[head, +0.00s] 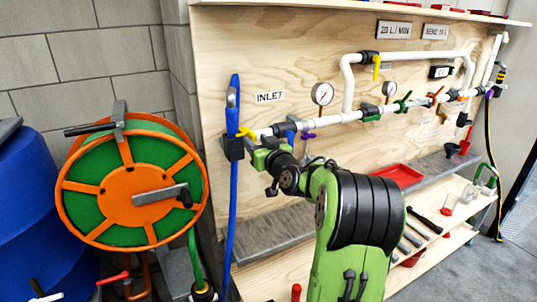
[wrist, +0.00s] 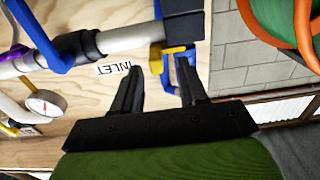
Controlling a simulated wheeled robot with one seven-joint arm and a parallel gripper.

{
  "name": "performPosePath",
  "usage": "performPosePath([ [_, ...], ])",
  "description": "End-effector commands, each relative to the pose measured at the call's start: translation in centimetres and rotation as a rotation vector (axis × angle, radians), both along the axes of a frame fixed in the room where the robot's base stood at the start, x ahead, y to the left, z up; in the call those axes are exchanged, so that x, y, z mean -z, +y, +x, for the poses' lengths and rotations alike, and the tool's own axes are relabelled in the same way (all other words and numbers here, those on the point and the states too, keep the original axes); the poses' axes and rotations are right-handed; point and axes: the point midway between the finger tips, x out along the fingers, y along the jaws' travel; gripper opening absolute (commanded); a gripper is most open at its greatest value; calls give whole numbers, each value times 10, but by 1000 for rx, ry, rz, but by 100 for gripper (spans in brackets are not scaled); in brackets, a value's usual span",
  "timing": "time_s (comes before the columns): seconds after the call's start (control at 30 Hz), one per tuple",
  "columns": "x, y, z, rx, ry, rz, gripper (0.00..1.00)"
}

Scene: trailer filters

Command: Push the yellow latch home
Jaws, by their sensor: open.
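The yellow latch (head: 247,132) is a small bent yellow piece on the pipe's left end, just left of the INLET label. In the wrist view the yellow latch (wrist: 156,59) sits beside a black block (wrist: 184,22) at the end of the white pipe. My gripper (wrist: 159,66) is open and empty. Its two black fingers point toward the latch, which shows between and just beyond the fingertips; I see no clear contact. In the head view my wrist and arm partly cover the area just right of the latch.
A white pipe (head: 345,118) with gauges and coloured valves runs right across the plywood board. A blue hose (head: 233,190) hangs below the black block. An orange and green hose reel (head: 130,185) stands close on the left. A blue handle (wrist: 40,32) sticks out near my fingers.

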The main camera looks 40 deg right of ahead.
Motion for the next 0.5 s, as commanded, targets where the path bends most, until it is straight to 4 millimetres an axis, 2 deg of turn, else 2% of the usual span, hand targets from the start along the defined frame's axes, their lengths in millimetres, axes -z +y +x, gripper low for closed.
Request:
performPosePath([
  [0.1,1,8,-34,6,1,-1,43],
  [0.3,2,24,-88,5,0,0,43],
  [0.4,1,31,-108,4,-1,1,43],
  [0.5,1,35,-119,1,-1,0,43],
])
